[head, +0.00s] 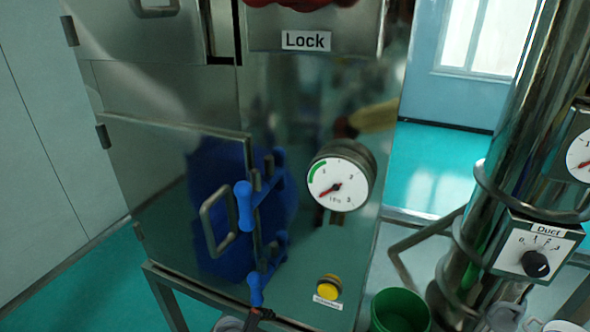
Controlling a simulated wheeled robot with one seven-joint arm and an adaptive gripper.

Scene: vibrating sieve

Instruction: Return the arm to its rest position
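My arm and gripper are not clearly in view in the head view. A small dark piece with an orange edge shows at the bottom edge, just below the lower blue latch handle (257,289); I cannot tell what it is. The steel cabinet (185,225) fills the middle of the view. Its lower door, with a bar handle (217,224), appears closed. A blue upper latch handle (244,205) sits at the door's right edge. Blurred blue and yellow shapes on the steel look like reflections.
A red part (300,3) is cut off above the "Lock" label (306,40). A dial gauge (340,176) and a yellow button (329,287) are on the cabinet. A green bucket (400,312), steel column (510,140) and knob box (535,250) stand right. Floor is clear at left.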

